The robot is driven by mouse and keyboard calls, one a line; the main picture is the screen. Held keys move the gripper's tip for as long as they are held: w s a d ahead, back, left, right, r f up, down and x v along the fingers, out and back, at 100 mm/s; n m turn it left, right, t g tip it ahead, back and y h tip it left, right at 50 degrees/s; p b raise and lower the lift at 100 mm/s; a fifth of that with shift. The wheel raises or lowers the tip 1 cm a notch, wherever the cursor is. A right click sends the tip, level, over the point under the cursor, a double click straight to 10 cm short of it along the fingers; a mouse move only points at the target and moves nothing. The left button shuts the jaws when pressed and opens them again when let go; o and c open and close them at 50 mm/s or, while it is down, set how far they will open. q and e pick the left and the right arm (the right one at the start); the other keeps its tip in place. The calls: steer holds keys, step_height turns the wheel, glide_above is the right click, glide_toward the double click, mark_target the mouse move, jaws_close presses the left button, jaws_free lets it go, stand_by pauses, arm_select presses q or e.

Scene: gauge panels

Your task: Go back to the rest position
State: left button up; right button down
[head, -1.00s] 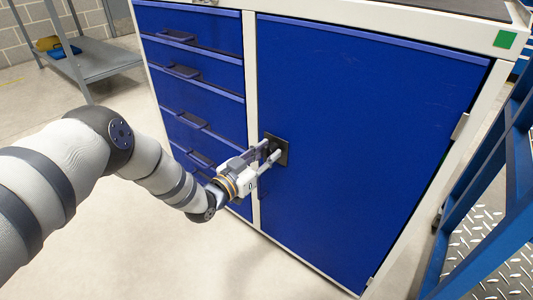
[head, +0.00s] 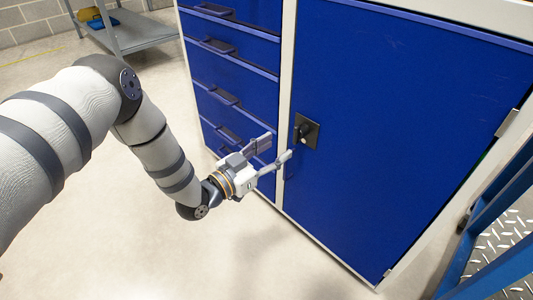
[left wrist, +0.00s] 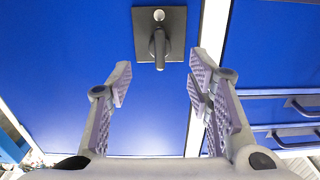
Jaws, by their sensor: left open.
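My left gripper (head: 277,149) is open and empty in front of the blue cabinet. Its two fingers are spread, and the left wrist view shows them (left wrist: 158,88) with a clear gap between. The black door handle (head: 301,132) on its dark square plate (head: 311,138) is just beyond the fingertips, to the right in the head view. In the left wrist view the handle (left wrist: 158,48) hangs straight down from its plate, ahead of the fingers and apart from them. The cabinet door (head: 410,130) looks shut. My right gripper is not in view.
Drawers with dark pulls (head: 224,97) lie left of the door, close to my left gripper. A blue metal frame with steps (head: 490,235) stands at the right. A grey shelf (head: 135,35) is at the back left. The floor (head: 130,240) at lower left is clear.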

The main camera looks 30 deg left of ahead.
arm_select(q)
steer(key=v, duration=0.3)
steer(key=shift+s+a, duration=0.1)
steer(key=shift+s, duration=0.15)
